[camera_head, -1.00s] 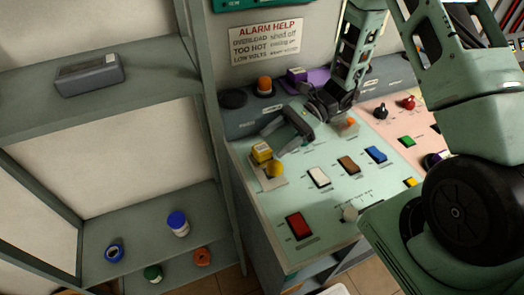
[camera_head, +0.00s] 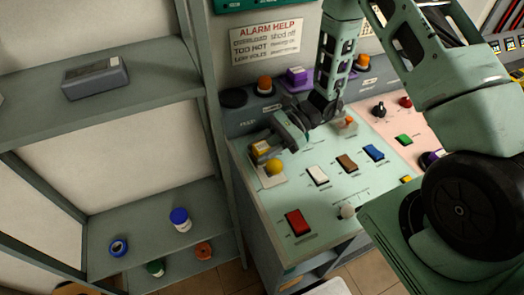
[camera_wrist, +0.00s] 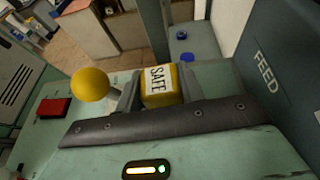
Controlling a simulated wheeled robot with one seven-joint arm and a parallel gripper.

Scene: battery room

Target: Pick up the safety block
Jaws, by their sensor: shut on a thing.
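The safety block is a small yellow block with a white label reading SAFE; it shows in the wrist view (camera_wrist: 160,85) and partly in the head view (camera_head: 261,149). My gripper (camera_head: 271,143) is at the left end of the green console panel, with its fingers on either side of the block. In the wrist view my gripper (camera_wrist: 155,90) is shut on the block. Part of the block is hidden behind the fingers and the dark gripper bar. A yellow ball knob (camera_head: 275,167) stands right beside the block, and also shows in the wrist view (camera_wrist: 89,84).
The green panel (camera_head: 335,195) carries a red switch (camera_head: 298,222), a white switch (camera_head: 317,175), a brown switch (camera_head: 347,163) and a blue switch (camera_head: 373,152). An orange button (camera_head: 264,84) stands behind my gripper. A grey shelf (camera_head: 150,215) rises at the left.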

